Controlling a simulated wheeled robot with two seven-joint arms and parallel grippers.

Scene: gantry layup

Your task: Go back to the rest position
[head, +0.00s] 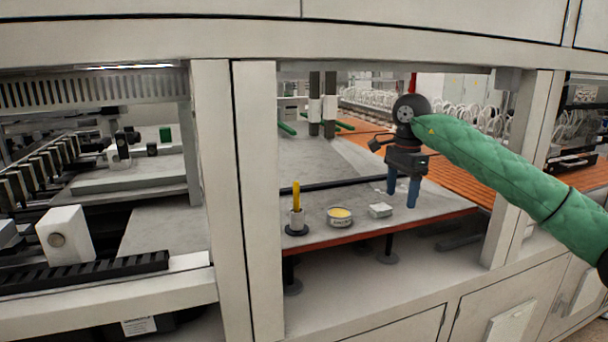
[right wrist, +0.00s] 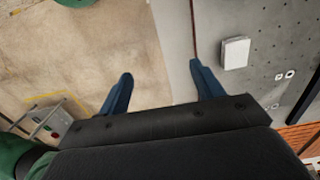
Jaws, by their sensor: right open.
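My right gripper (head: 403,190) reaches in from the right on its green-sleeved arm. Its two blue fingers point down, apart and empty, above the right part of the grey table. In the right wrist view the open fingers (right wrist: 160,92) show with nothing between them. A small white block (head: 380,210) lies on the table just left of the fingers; it also shows in the right wrist view (right wrist: 235,53), beyond the right finger and apart from it. My left gripper is in neither view.
A round tin with yellow contents (head: 340,217) and a holder (head: 297,221) with a yellow stick (head: 296,194) stand on the grey table (head: 320,236). White frame posts (head: 256,200) (head: 522,170) border the opening. An orange slatted surface (head: 460,180) lies behind.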

